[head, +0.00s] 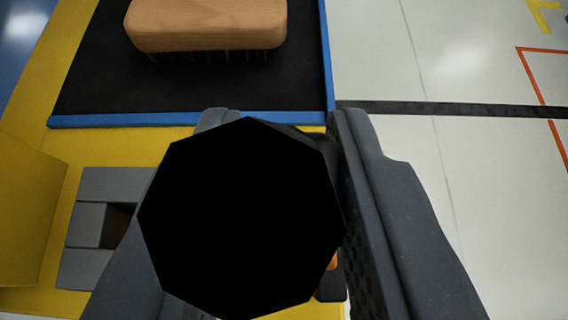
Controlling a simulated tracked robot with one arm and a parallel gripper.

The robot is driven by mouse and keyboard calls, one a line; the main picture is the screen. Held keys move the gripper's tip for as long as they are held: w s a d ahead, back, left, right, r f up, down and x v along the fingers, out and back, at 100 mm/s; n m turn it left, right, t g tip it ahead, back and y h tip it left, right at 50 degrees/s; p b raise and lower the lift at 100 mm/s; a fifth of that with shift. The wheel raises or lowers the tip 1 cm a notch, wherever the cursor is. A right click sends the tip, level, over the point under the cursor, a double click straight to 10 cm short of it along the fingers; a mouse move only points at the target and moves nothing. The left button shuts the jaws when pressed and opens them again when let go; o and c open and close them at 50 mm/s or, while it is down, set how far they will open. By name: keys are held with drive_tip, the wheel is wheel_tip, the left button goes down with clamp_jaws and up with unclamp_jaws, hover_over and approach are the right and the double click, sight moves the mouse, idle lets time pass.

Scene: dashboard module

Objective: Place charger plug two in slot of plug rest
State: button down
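My gripper (284,112) points away from the camera, with its two grey fingers apart. A flat black octagonal shape (241,220) fills the space between them and covers much of the left finger. It may be the end of a charger plug, but I cannot be sure. Behind its right edge, beside the right finger, shows a dark piece with a bit of orange (333,262). The octagon hides any contact between the fingers and what is between them. A grey block with a dark square slot, apparently the plug rest (90,185), is left of the left finger.
A black mat with a blue border (190,119) lies at the top, with a wooden brush (207,24) on it. A yellow raised block (30,210) stands at the left edge. White floor (480,210) with a dark strip is clear at right.

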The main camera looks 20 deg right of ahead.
drive_tip(key=shift+f, duration=0.55)
drive_tip(key=c, duration=1.2)
unclamp_jaws()
drive_tip(key=shift+r, duration=0.6)
drive_tip(key=p+v, duration=0.2)
drive_tip(key=v, duration=1)
drive_tip(key=shift+p, duration=0.4)
drive_tip(key=shift+s+f, duration=0.1)
